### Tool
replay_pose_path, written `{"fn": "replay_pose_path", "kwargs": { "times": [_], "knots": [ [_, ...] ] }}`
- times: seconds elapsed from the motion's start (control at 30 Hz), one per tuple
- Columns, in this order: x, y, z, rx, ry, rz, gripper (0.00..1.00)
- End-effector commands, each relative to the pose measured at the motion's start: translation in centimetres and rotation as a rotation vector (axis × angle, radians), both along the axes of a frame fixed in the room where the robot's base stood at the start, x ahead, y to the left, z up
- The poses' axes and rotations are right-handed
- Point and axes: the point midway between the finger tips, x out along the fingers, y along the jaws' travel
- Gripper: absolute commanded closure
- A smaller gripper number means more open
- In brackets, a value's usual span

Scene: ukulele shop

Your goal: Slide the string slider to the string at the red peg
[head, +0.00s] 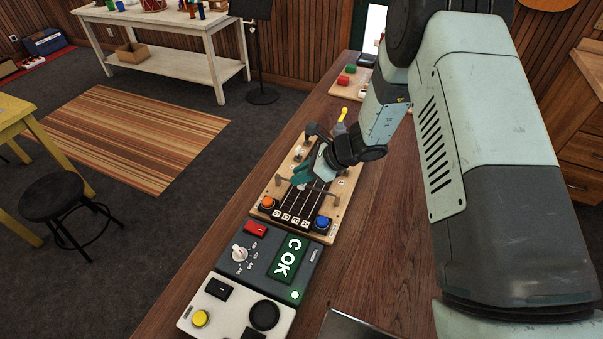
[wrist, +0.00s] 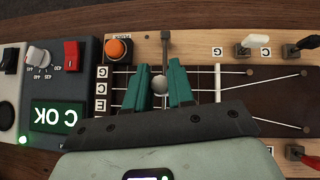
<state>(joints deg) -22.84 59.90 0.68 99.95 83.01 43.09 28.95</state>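The string board (head: 331,220) is a pale wooden plate with a dark fretboard and several light strings. In the wrist view, letter tiles such as G (wrist: 102,72), C and E mark the string ends. The string slider is a bar across the strings with a round grey knob (wrist: 160,85), near the C string. The red peg (wrist: 296,152) is at the lower right edge in the wrist view. My gripper (wrist: 160,72) has teal fingers on either side of the knob; contact is unclear. In the head view my gripper (head: 301,172) is low over the board and partly hides it.
A grey tuner box (head: 262,258) with a green "C OK" screen adjoins the board's near end. An orange button (wrist: 118,49) and a blue button (head: 321,223) sit at its corners. White and black pegs (wrist: 256,40) line the upper edge.

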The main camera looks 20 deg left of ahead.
Motion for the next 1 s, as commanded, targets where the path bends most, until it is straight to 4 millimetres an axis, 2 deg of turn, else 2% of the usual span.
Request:
{"fn": "replay_pose_path", "kwargs": {
  "times": [0.03, 0.13, 0.4, 0.63, 0.9, 0.93, 1.0],
  "knots": [
    [0.0, 0.0, 0.0, 0.0, 0.0, 0.0, 0.85],
    [0.0, 0.0, 0.0, 0.0, 0.0, 0.0, 1.0],
    [0.0, -0.1, 0.0, 0.0, 0.0, 0.0, 1.0],
    [0.1, -2.5, 0.0, 0.001, 0.002, -0.004, 1.0],
    [0.0, -2.6, 0.0, 0.001, -0.001, 0.001, 1.0],
    [0.0, -2.6, 0.0, 0.001, -0.001, 0.001, 0.74],
    [0.0, -2.6, 0.0, 0.001, -0.001, 0.001, 0.63]
  ]
}}
